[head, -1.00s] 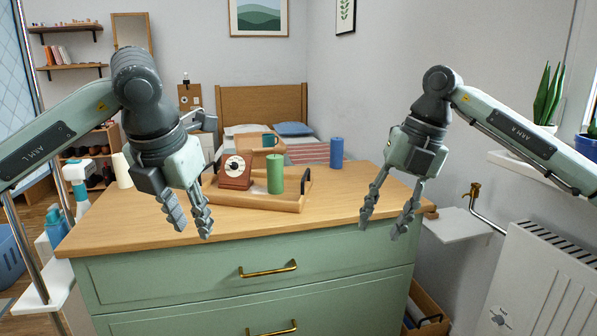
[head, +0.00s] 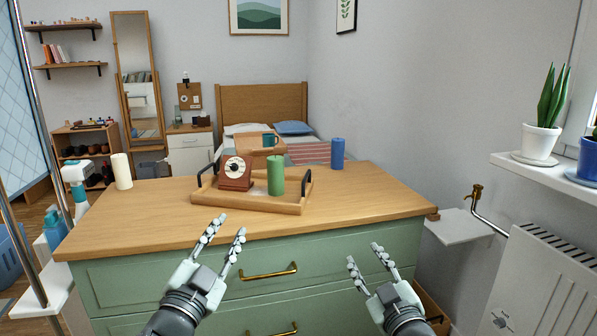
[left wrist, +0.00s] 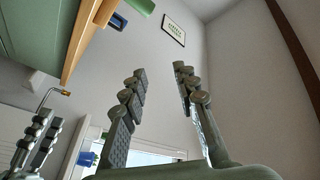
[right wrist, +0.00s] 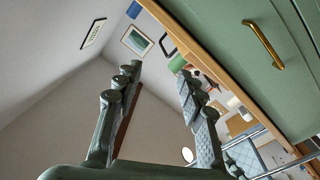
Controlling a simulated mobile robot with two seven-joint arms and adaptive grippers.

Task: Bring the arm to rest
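The green dresser (head: 220,258) stands ahead with its wooden top. Its top drawer is shut, with a brass handle (head: 268,272); the handle also shows in the right wrist view (right wrist: 263,43). My left gripper (head: 230,226) is low in front of the dresser, left of that handle, fingers pointing up and forward. My right gripper (head: 363,254) is right of the handle, also pointing up and forward. Both are apart from the handle. The left wrist view shows the left fingers (left wrist: 159,72) spread and empty. The right wrist view shows the right fingers (right wrist: 159,74) spread and empty.
A wooden tray (head: 255,201) on the dresser holds a red timer (head: 235,180) and a green cylinder (head: 275,175). A blue cylinder (head: 337,154) and a cream one (head: 122,171) stand on the top too. A radiator (head: 545,285) is at the right.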

